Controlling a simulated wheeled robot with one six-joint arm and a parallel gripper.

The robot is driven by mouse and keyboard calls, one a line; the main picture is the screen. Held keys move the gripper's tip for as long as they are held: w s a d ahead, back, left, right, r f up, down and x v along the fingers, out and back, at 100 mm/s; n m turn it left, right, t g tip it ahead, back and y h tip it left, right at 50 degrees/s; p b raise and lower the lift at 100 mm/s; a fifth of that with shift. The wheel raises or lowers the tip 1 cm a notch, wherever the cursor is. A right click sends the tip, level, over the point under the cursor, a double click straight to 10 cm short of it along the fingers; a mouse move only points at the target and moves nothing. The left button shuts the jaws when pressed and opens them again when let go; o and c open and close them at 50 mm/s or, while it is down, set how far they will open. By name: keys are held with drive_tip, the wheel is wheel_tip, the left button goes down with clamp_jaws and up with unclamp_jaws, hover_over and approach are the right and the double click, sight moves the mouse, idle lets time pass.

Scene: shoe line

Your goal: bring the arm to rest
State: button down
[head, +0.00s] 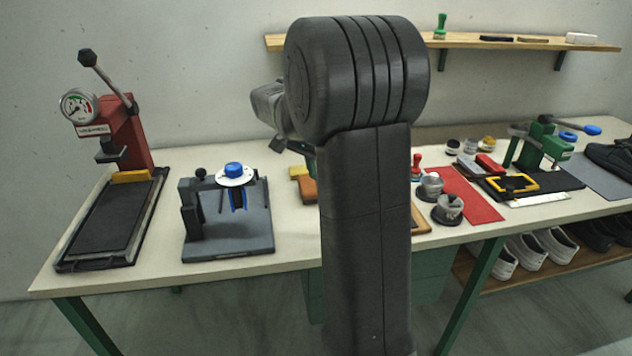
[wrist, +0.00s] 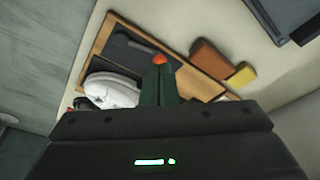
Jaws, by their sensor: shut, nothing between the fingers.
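My arm rises as a large dark column in the middle of the head view, bent at the top, with its wrist end reaching back to the left over the table (head: 150,277). My gripper (wrist: 159,68) shows in the wrist view as two dark green fingers close together, with nothing held between them. An orange-red spot shows at their tips. The fingers point toward a wooden tray (wrist: 96,50) below. In the head view the gripper is mostly hidden behind my arm.
A red press (head: 123,135) and a grey fixture with a blue knob (head: 233,170) stand on the left. A brown block (head: 308,190) and a yellow block (head: 297,172) lie near my arm. The tray holds a white shoe (wrist: 113,88). A green press (head: 540,142) stands right; a shelf (head: 470,43) hangs behind.

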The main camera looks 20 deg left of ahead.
drive_tip(key=shift+s+r, duration=0.1)
drive_tip(key=shift+r, duration=0.25)
drive_tip(key=shift+f, duration=0.1)
